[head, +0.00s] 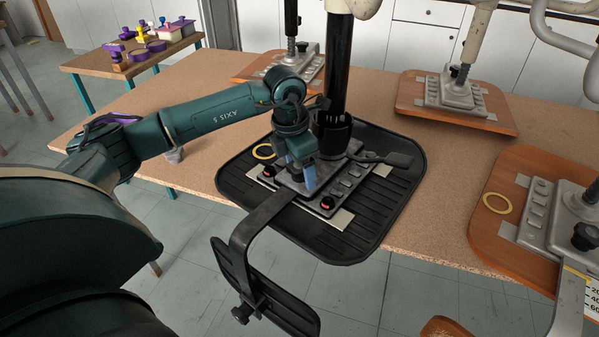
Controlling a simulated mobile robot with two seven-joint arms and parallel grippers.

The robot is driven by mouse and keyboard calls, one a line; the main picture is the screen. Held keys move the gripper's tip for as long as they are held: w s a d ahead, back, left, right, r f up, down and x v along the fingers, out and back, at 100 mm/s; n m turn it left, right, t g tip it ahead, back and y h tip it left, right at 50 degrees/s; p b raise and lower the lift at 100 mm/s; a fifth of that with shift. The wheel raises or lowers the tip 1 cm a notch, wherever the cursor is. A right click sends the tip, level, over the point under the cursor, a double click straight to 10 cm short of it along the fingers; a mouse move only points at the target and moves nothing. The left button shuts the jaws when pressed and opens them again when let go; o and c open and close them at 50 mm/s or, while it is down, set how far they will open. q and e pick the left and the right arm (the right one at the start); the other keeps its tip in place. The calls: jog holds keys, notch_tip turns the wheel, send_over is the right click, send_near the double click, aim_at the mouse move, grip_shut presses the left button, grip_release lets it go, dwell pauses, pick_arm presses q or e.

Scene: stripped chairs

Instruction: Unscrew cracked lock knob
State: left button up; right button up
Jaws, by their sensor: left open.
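My left gripper (298,172) points down over the grey metal plate (343,190) under the black upturned seat's post. Its blue fingertips are open, close above the middle of the plate. Two dark knobs with red-orange marks sit on the plate: one left of the gripper (267,171) and one to its right and nearer me (327,203). Another black knob (241,313) is on the bent bracket at the front. I cannot tell which knob is cracked. The gripper hides part of the plate, and whatever lies between its fingers is not clear. My right gripper is not in view.
The black post (337,70) rises just behind the gripper. A bent metal arm (262,219) runs toward me from the plate. Wooden seats with mechanisms stand behind and at right (490,200). A yellow ring (263,151) lies on the black seat (390,215). The table (440,215) is bare between seats.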

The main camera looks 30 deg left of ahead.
pick_arm(q)
jog(key=m, duration=0.3)
jog(key=shift+m+h+b, duration=0.3)
jog(key=shift+m, duration=0.1)
jog(key=m, duration=0.3)
jog(key=shift+g+b, duration=0.4)
jog(key=m, duration=0.4)
jog(key=shift+f+m+g+b, duration=0.1)
jog(key=shift+m+g+b, duration=0.2)
jog(key=shift+m+b, duration=0.1)
jog(key=shift+m, duration=1.1)
jog(key=c, duration=1.4)
